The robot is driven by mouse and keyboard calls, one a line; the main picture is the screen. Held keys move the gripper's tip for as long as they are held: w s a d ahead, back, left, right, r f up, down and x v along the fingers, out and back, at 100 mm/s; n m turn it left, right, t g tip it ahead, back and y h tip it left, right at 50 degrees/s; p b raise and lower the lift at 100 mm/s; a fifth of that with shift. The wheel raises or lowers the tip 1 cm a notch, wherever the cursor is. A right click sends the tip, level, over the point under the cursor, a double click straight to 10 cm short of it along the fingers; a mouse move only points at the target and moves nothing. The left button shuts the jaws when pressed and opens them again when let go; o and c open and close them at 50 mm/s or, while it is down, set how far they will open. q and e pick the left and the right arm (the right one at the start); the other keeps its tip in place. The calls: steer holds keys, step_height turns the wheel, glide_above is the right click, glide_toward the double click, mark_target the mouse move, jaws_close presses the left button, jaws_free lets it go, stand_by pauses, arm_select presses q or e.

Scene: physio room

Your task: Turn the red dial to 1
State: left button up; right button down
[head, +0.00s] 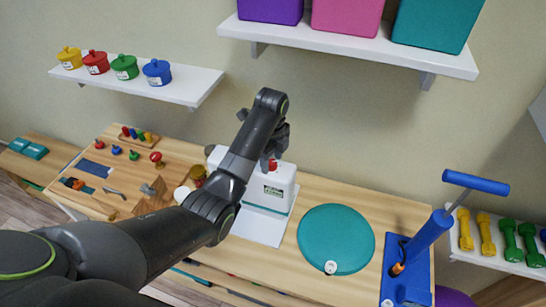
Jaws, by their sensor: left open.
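A white device (270,190) with a dark green label stands on the wooden table against the wall. A small red part (272,165), which looks like the red dial, shows at its upper front. Its setting and any numbers are too small to read. My left arm reaches in from the lower left and covers the left part of the device. My left gripper (274,147) is open, just above the red part; I cannot tell whether it touches it. My right gripper is not in view.
A teal round disc (336,238) and a blue stand with a T-handle (418,240) are to the right. A wooden board with colored knobs and pegs (130,180) lies left. A wall shelf with colored bins (350,38) hangs above; another holds small pots (124,67).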

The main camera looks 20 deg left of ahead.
arm_select(q)
steer(key=c, duration=1)
